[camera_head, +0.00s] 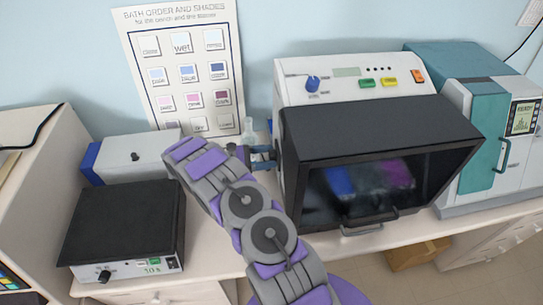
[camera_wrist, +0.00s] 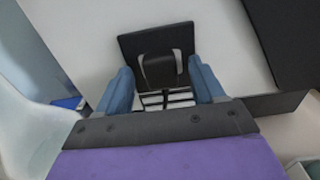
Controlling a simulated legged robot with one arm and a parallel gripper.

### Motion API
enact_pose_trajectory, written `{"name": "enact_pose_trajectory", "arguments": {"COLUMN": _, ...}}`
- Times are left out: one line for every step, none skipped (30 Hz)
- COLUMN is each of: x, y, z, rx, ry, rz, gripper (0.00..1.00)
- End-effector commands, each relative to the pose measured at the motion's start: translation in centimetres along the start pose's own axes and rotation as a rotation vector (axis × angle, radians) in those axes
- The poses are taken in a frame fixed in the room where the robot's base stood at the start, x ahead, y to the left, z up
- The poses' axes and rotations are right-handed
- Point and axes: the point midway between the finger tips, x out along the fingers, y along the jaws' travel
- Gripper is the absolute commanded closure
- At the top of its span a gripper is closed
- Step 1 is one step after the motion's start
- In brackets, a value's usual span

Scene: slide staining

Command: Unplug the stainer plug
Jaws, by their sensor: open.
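The stainer (camera_head: 335,95), white with a black hood and a dark window, stands on the bench in the head view. In the wrist view, a black plug (camera_wrist: 163,68) with grey sides sits on a square black plate on a pale surface. My gripper (camera_wrist: 163,85) is open, its two blue fingers on the left and right of the plug, with gaps between them and it. In the head view my gripper (camera_head: 264,157) is at the stainer's left side, and I cannot make out the plug there.
A black-topped hotplate (camera_head: 125,222) and a white and blue box (camera_head: 135,156) stand left of my arm. A clear bottle (camera_head: 249,130) is behind my gripper. A teal and white machine (camera_head: 485,135) stands at right. A poster (camera_head: 185,70) hangs behind.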

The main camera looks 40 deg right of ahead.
Motion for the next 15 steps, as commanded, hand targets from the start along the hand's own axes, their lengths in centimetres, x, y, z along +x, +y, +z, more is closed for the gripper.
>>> {"name": "enact_pose_trajectory", "arguments": {"x": 0.03, "y": -0.04, "z": 0.01, "rx": 0.000, "ry": 0.000, "rz": 0.000, "gripper": 0.32}}
{"name": "enact_pose_trajectory", "arguments": {"x": 0.02, "y": -0.05, "z": 0.01, "rx": 0.000, "ry": 0.000, "rz": 0.000, "gripper": 0.32}}
{"name": "enact_pose_trajectory", "arguments": {"x": 0.00, "y": -0.05, "z": 0.01, "rx": 0.000, "ry": 0.000, "rz": 0.000, "gripper": 0.32}}
{"name": "enact_pose_trajectory", "arguments": {"x": -0.01, "y": -0.06, "z": 0.01, "rx": 0.000, "ry": 0.000, "rz": 0.000, "gripper": 0.32}}
{"name": "enact_pose_trajectory", "arguments": {"x": -0.01, "y": -0.05, "z": 0.01, "rx": 0.000, "ry": 0.000, "rz": 0.000, "gripper": 0.32}}
{"name": "enact_pose_trajectory", "arguments": {"x": -0.02, "y": -0.05, "z": 0.00, "rx": 0.000, "ry": 0.000, "rz": 0.000, "gripper": 0.32}}
{"name": "enact_pose_trajectory", "arguments": {"x": -0.02, "y": -0.05, "z": 0.00, "rx": 0.000, "ry": 0.000, "rz": 0.000, "gripper": 0.35}}
{"name": "enact_pose_trajectory", "arguments": {"x": -0.02, "y": -0.05, "z": 0.00, "rx": 0.000, "ry": 0.000, "rz": 0.000, "gripper": 0.38}}
{"name": "enact_pose_trajectory", "arguments": {"x": -0.02, "y": -0.05, "z": 0.00, "rx": 0.000, "ry": 0.000, "rz": 0.000, "gripper": 0.42}}
{"name": "enact_pose_trajectory", "arguments": {"x": -0.03, "y": -0.05, "z": 0.00, "rx": 0.000, "ry": 0.000, "rz": 0.000, "gripper": 0.44}}
{"name": "enact_pose_trajectory", "arguments": {"x": -0.03, "y": -0.05, "z": 0.00, "rx": 0.000, "ry": 0.000, "rz": 0.000, "gripper": 0.47}}
{"name": "enact_pose_trajectory", "arguments": {"x": -0.03, "y": -0.05, "z": 0.01, "rx": 0.000, "ry": 0.000, "rz": 0.000, "gripper": 0.51}}
{"name": "enact_pose_trajectory", "arguments": {"x": -0.03, "y": -0.05, "z": 0.01, "rx": 0.000, "ry": 0.000, "rz": 0.000, "gripper": 0.54}}
{"name": "enact_pose_trajectory", "arguments": {"x": -0.03, "y": -0.05, "z": 0.01, "rx": 0.000, "ry": 0.000, "rz": 0.000, "gripper": 0.57}}
{"name": "enact_pose_trajectory", "arguments": {"x": -0.03, "y": -0.05, "z": 0.01, "rx": 0.000, "ry": 0.000, "rz": 0.000, "gripper": 0.61}}
